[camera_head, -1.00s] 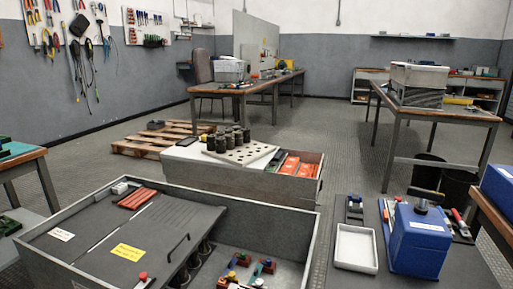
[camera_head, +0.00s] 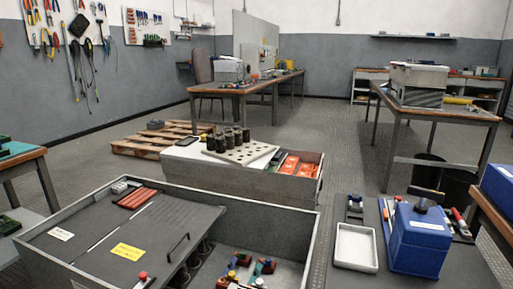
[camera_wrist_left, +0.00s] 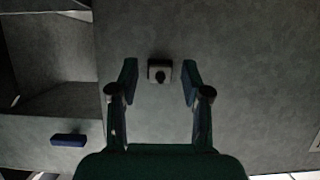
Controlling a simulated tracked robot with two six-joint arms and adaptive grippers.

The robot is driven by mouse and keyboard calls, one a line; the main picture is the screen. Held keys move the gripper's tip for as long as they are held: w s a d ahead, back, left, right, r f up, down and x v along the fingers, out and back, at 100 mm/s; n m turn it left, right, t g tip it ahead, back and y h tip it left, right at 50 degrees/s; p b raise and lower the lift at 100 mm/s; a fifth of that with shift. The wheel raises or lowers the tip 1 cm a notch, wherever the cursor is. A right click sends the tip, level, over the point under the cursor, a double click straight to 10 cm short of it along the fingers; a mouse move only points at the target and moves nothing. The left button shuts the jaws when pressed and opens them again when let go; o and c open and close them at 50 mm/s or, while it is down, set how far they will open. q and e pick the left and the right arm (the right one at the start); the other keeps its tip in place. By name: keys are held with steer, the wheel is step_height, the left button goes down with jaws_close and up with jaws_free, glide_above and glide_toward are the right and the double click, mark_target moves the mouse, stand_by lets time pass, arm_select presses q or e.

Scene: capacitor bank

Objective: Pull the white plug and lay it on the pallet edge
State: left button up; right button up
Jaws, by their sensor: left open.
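My left gripper (camera_wrist_left: 160,82) shows in the wrist view, open, with its two dark green fingers apart. A small white-topped piece (camera_head: 232,285) stands at the bottom edge of the head view, among coloured pieces in the open grey case. A wooden pallet (camera_head: 135,148) lies on the floor at the back left. Neither gripper shows in the head view.
The open grey case (camera_head: 262,212) has raised walls and a dark panel with a handle. A grey crate (camera_head: 245,183) with black cylinders stands behind it. A white tray (camera_head: 356,247) and a blue box (camera_head: 420,240) are at right. A blue block (camera_wrist_left: 68,140) shows in the wrist view.

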arm_select(q)
steer(key=shift+c, duration=0.2)
stand_by(0.4)
jaws_close()
steer(key=shift+s, duration=0.1)
steer(key=shift+s+a, duration=0.35)
steer(key=shift+s, duration=0.55)
steer(key=shift+s+a, duration=0.3)
steer(key=shift+s, duration=0.65)
steer(key=shift+s+a, duration=0.35)
steer(key=shift+s, duration=0.55)
